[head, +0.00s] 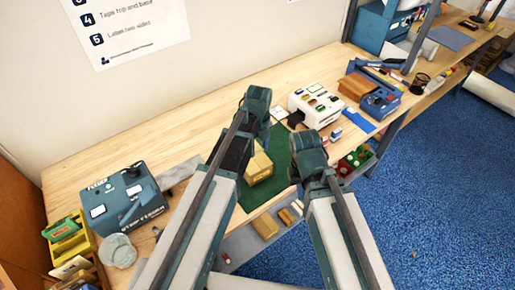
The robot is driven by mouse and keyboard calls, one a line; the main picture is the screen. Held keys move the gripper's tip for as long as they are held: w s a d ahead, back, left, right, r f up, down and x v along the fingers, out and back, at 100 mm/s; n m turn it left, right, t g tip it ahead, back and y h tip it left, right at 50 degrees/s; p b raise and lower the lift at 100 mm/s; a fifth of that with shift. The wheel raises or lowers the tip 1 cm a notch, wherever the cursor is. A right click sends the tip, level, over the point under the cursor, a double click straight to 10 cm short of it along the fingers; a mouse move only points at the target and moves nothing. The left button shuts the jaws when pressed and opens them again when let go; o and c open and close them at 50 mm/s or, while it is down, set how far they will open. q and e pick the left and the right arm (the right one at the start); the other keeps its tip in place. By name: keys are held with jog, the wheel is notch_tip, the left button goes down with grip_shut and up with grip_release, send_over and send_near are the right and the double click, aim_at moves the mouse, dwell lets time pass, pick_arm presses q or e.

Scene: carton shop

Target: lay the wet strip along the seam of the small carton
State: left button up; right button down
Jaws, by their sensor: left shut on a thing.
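The small carton (260,168) is a tan box on the green mat (284,170), partly hidden by my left arm. My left gripper (262,136) is at the carton's far upper side and is shut on it; its fingertips are mostly hidden. My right gripper (301,172) is to the right of the carton, by the mat's right edge. Its fingers are hidden behind its own wrist, so I cannot tell whether it is open. I cannot make out a wet strip. A white machine with coloured buttons (316,104) stands behind the mat.
A blue-grey machine (128,200) and a clear round tub (117,250) are at the left. The back left bench (150,140) is clear.

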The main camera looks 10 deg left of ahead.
pick_arm(q)
jog(key=shift+f, duration=0.15)
notch_tip(320, 180, down, 6)
jog(key=b, duration=0.6)
jog(key=shift+f, duration=0.1)
jog(key=shift+f+b, duration=0.15)
jog(key=shift+b, duration=0.2)
dwell(0.3)
jog(key=o, duration=1)
jog(key=shift+o, duration=0.2)
jog(key=shift+r, duration=0.2)
jog(key=shift+r+p, duration=2.9)
jog(key=shift+p, duration=0.2)
